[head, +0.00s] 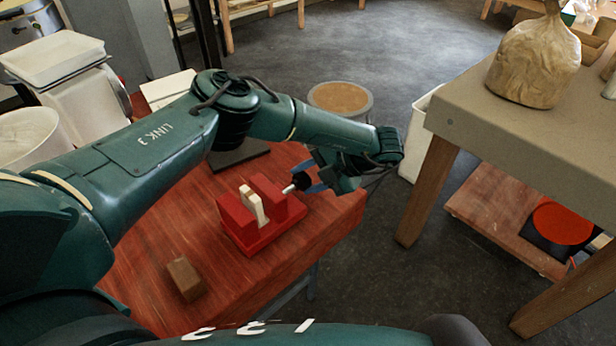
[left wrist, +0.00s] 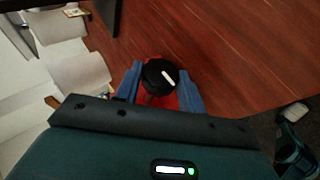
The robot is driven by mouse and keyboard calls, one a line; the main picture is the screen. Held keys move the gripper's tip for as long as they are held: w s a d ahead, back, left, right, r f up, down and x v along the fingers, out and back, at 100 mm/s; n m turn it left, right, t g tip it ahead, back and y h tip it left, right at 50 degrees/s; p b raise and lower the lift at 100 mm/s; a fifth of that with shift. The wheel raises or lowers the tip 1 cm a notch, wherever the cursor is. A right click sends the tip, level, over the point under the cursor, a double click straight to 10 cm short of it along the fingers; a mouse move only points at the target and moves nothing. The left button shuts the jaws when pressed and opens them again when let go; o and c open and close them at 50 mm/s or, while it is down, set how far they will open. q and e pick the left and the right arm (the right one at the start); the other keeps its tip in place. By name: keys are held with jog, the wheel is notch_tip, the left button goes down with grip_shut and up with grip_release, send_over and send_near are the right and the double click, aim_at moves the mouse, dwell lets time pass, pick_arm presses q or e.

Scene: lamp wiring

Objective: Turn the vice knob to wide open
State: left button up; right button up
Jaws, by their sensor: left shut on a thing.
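The red vice (head: 258,222) stands on the red wooden table, with a pale jaw piece (head: 253,205) between its two red blocks. Its black knob (head: 302,181) is on the right side, on a pale shaft. My left gripper (head: 312,183) is at the knob, its blue fingers on either side and shut on it. In the left wrist view the black knob (left wrist: 160,75) with a white mark sits between the blue fingers (left wrist: 159,88); the vice is mostly hidden behind it. My right gripper is not in view.
A brown block (head: 186,279) lies on the red table (head: 150,302) near its front. A grey table (head: 560,140) with a wrapped bag (head: 535,62) stands at the right. A round-topped stool (head: 341,98) and a white bin (head: 415,140) stand behind my left gripper.

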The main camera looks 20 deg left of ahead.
pick_arm(q)
jog(key=o, duration=1)
jog(key=shift+c, duration=0.2)
jog(key=b+v, duration=0.2)
jog(key=v, duration=1.1)
jog(key=shift+d, duration=0.15)
